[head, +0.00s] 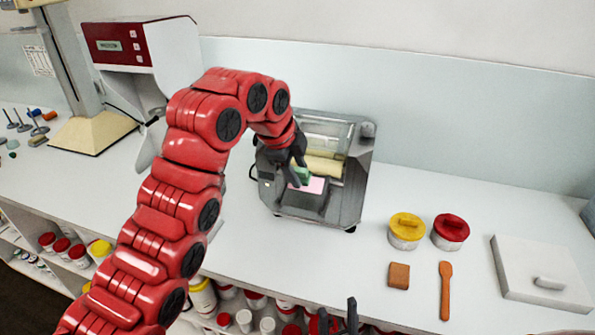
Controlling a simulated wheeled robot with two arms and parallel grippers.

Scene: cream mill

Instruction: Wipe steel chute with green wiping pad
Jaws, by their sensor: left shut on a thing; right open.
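My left gripper (296,174) is shut on the green wiping pad (303,175), which shows only in part between the dark fingers. The pad is over the steel chute (308,199) at the front of the mill (357,180). A pink patch (316,185) shows on the chute beside the pad. I cannot tell whether the pad touches the chute. My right gripper (338,318) is open at the bottom edge, with only its fingertips in view, and it looks empty.
A brown block (399,276), a wooden spatula (445,290) and a white slab with a handle (540,272) lie nearby. A red-and-white machine (150,60) stands behind my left arm.

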